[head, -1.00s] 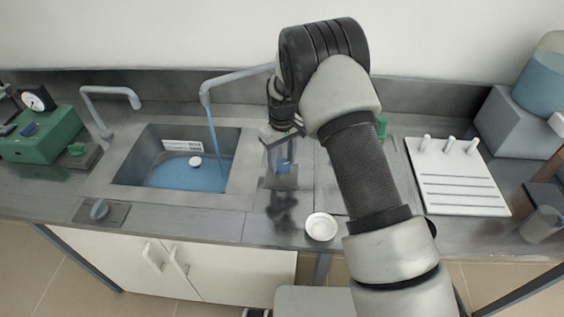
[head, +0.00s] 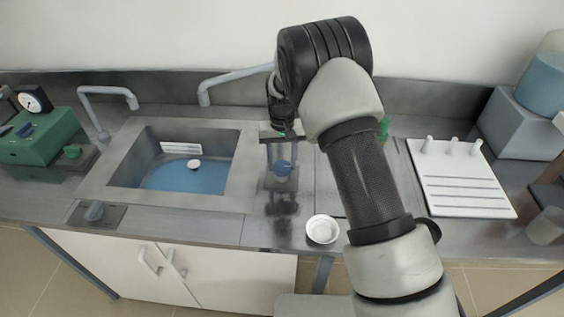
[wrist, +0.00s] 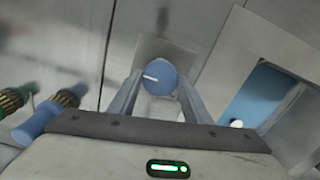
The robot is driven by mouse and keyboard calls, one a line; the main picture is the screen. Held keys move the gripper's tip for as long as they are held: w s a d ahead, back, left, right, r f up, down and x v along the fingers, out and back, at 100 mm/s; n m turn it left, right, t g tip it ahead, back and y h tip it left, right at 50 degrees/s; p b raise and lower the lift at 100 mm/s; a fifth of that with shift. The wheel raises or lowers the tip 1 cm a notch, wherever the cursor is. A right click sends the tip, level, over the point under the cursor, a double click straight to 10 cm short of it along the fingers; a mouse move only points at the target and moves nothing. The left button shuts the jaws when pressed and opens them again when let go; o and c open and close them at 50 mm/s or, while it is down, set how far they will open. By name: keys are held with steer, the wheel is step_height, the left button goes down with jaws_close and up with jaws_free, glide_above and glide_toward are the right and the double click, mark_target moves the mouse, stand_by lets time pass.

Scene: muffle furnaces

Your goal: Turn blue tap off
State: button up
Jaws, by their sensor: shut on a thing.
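The blue tap knob (head: 281,168) with a white mark sits on a square plate right of the sink. In the wrist view, the blue knob (wrist: 158,78) lies between the two fingers of my gripper (wrist: 158,92), which is shut on it. In the head view, my gripper (head: 282,122) is largely hidden by my arm. The grey spout (head: 230,82) reaches toward the sink (head: 228,190), and no water stream shows below it. Blue water (head: 185,179) stands in the basin.
A white dish (head: 322,229) stands near the counter's front edge. A second tap (head: 108,92) and a green device (head: 40,135) are at the left. A white rack (head: 460,180) is at the right. Brass-and-blue fittings (wrist: 62,98) show left in the wrist view.

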mark_target(282, 166)
steer(key=o, duration=1.1)
steer(key=shift+c, duration=0.2)
steer(key=shift+r, duration=0.1)
step_height(282, 166, up, 17)
steer(key=shift+r, duration=0.15)
